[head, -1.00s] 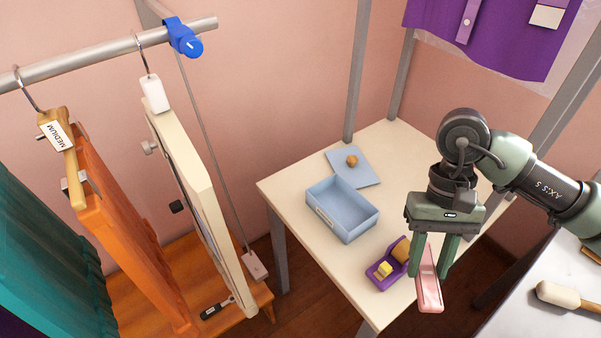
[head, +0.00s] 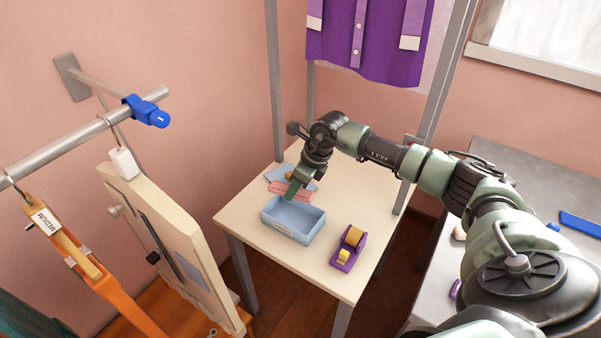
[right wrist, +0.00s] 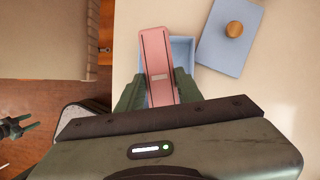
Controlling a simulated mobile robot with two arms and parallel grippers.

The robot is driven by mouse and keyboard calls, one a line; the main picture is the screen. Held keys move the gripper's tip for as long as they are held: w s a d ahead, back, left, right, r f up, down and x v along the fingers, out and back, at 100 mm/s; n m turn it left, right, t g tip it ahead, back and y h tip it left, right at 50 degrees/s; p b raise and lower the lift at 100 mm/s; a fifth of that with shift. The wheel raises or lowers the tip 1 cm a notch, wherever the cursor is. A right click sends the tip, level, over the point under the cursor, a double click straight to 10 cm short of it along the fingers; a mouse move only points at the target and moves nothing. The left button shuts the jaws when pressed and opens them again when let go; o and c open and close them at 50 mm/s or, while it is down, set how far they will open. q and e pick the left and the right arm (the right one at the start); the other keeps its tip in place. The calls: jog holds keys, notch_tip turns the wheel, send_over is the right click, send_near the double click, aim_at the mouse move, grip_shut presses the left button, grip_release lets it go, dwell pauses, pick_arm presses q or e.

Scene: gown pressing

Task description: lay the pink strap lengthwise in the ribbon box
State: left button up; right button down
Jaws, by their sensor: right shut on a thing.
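The pink strap (head: 300,192) is a flat, rigid-looking pink bar with a dark outline. It also shows in the right wrist view (right wrist: 157,52). My right gripper (head: 291,192) is shut on it, with a finger on each side in the right wrist view (right wrist: 158,90). The strap appears over the back part of the open light-blue ribbon box (head: 293,238); its height is unclear. In the right wrist view it covers much of the box (right wrist: 183,50), and its far end overlaps past the rim. Two small spread green prongs, apparently my left gripper (right wrist: 22,126), show at the left edge.
The blue lid (right wrist: 228,38) with a round wooden knob lies flat beside the box on the cream table (head: 325,280). A purple tape dispenser (head: 349,248) stands right of the box. A hanging rail (head: 80,145) with boards is at the left.

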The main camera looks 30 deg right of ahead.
jog(key=shift+w+d+r+m+h, duration=0.1)
jog(key=shift+w+d+m+h, duration=0.05)
jog(key=shift+d+m, duration=0.25)
jog(key=shift+w+d+r+m+h, duration=0.1)
jog(key=shift+w+d+m+h, duration=0.05)
jog(key=shift+d+m, duration=0.2)
pick_arm(q)
jog(key=shift+s+a+r, duration=0.3)
jog(key=shift+s+a, duration=0.45)
jog(key=shift+s, duration=0.2)
pick_arm(e)
jog(key=shift+w+d+f+m, duration=0.2)
jog(key=shift+d+m, duration=0.25)
jog(key=shift+d, duration=0.15)
pick_arm(q)
jog(key=shift+f, duration=0.1)
jog(key=f+b, duration=0.5)
jog(key=f, duration=0.1)
jog(key=shift+w+d+b, duration=0.25)
jog(key=shift+w+b, duration=0.05)
jog(key=shift+b, duration=0.1)
pick_arm(e)
notch_tip(320, 180, down, 7)
jog(key=shift+r, duration=0.1)
pick_arm(q)
jog(key=shift+a+f+b, duration=0.1)
jog(key=shift+f+b, duration=0.55)
jog(key=shift+b, duration=0.05)
pick_arm(e)
jog(key=shift+f, duration=0.55)
